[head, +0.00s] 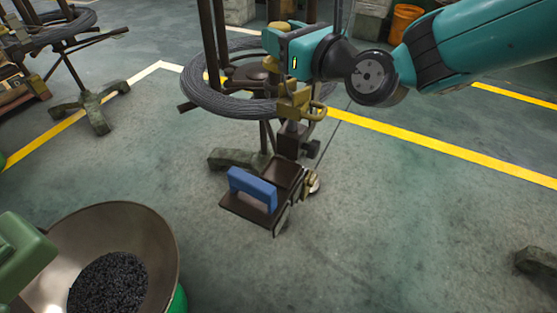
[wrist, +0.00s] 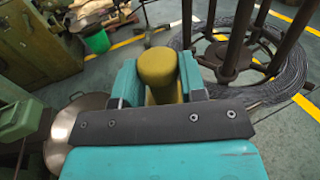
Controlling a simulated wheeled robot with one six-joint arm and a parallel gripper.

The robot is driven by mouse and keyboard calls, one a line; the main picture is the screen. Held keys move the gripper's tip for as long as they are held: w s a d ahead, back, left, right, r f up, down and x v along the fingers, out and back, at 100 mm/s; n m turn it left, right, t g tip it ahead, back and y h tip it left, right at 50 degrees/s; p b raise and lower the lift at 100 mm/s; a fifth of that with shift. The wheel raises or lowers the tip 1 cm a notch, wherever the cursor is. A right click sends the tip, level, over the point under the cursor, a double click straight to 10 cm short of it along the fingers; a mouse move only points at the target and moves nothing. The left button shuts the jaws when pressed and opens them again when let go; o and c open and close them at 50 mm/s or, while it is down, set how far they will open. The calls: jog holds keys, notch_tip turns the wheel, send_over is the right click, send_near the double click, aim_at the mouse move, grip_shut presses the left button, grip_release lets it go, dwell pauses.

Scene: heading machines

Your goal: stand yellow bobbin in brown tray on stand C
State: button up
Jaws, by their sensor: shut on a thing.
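My gripper (head: 274,40) is at the upper middle of the head view, high above the floor. It is shut on the yellow bobbin (head: 271,42), partly hidden by the jaws. In the wrist view the bobbin (wrist: 158,68) is an olive-yellow cylinder with a rounded end between the teal jaws (wrist: 158,80). A small brown tray (head: 237,210) is low in the middle of the head view, below my gripper and apart from it. A blue handle-shaped thing (head: 252,189) is at its left part. No letter C is readable.
A post with brass-coloured fittings (head: 297,103) rises by the tray. A wire coil on a dark stand (head: 215,100) is behind it. A large bowl of dark pieces (head: 150,235) is at lower left. Floor to the right of the tray is open.

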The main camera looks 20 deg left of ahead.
jog(key=f+b, duration=0.4)
jog(key=f, duration=0.5)
jog(key=f+b, duration=0.5)
jog(key=f, duration=0.5)
jog(key=f+b, duration=0.4)
jog(key=f, duration=0.5)
jog(key=shift+s+d+f, duration=0.3)
jog(key=shift+s+d, duration=0.05)
jog(key=shift+s, duration=0.05)
jog(key=shift+f+b, duration=0.3)
jog(key=shift+f, duration=0.05)
jog(key=o, duration=0.7)
jog(key=shift+c, duration=0.2)
jog(key=shift+o, duration=0.2)
jog(key=shift+r+p, duration=0.3)
jog(key=shift+r, duration=0.25)
jog(key=b+v, duration=1)
jog(key=v, duration=0.2)
jog(key=shift+f, duration=0.2)
